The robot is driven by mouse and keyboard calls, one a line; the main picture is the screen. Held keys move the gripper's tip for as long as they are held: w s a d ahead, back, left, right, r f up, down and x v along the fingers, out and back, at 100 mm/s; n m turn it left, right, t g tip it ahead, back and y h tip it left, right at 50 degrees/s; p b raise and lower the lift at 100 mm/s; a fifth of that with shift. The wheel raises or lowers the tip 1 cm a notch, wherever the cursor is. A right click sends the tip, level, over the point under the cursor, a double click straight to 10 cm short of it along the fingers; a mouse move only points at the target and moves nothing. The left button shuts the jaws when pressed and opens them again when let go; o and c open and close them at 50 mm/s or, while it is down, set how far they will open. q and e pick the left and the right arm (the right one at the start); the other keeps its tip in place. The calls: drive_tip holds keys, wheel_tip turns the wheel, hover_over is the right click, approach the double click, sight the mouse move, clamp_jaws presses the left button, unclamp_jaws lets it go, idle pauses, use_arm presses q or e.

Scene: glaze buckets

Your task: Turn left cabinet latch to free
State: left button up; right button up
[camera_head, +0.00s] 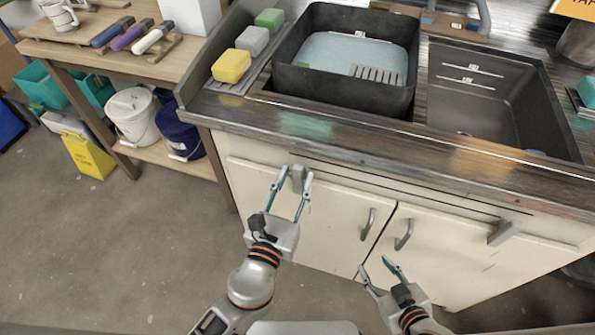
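The left cabinet latch (298,178) is a small grey block near the top of the left cabinet door (325,215). It stands upright, with its long side vertical. My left gripper (291,180) is at the latch, with its two teal-tipped fingers apart, one on each side of it. Whether the fingers touch the latch cannot be told. My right gripper (381,264) is open and empty, low in front of the right cabinet door (440,250). The right latch (504,232) is a grey block lying slantwise near the top of the right door.
Two door handles (367,224) (404,234) sit near the middle seam. Above is the counter edge (400,150) with a black basin (345,92) and a dark sink (500,100). A wooden bench (90,50) with buckets (133,115) below stands at left.

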use_arm(q)
drive_tip(key=shift+x, duration=1.15)
use_arm(e)
drive_tip(key=shift+w, duration=0.15)
use_arm(q)
clamp_jaws()
use_arm(e)
drive_tip(key=shift+w+d+r, duration=0.15)
drive_tip(key=shift+w, duration=0.05)
